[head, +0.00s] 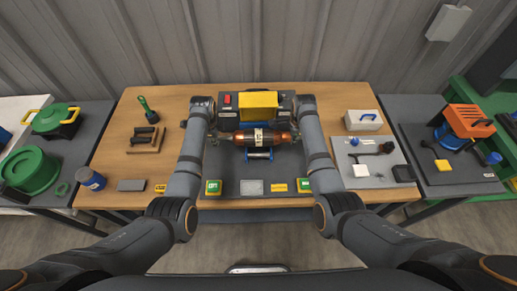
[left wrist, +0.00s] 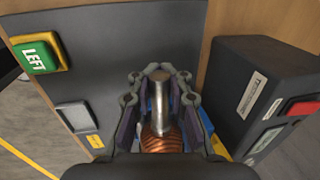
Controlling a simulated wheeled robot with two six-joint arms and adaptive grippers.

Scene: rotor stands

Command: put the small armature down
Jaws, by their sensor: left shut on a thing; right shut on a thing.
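The small armature (head: 262,137), with copper windings and a pale label around its middle, lies level across the middle of the dark mat. My left gripper (head: 222,137) is shut on its left shaft end, and my right gripper (head: 297,136) is at its right end, shut on it. In the left wrist view the left gripper (left wrist: 160,88) closes around the bare steel shaft (left wrist: 161,98), with the copper winding (left wrist: 160,140) just below. A blue stand (head: 259,154) shows right under the armature; I cannot tell whether they touch.
Behind stands a dark machine with a yellow cover (head: 258,104) and a red switch (head: 227,99). Green buttons (head: 213,187) and a grey plate (head: 252,187) lie in front. A wooden block with dark rods (head: 146,138) is left; a light board (head: 370,160) with tools is right.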

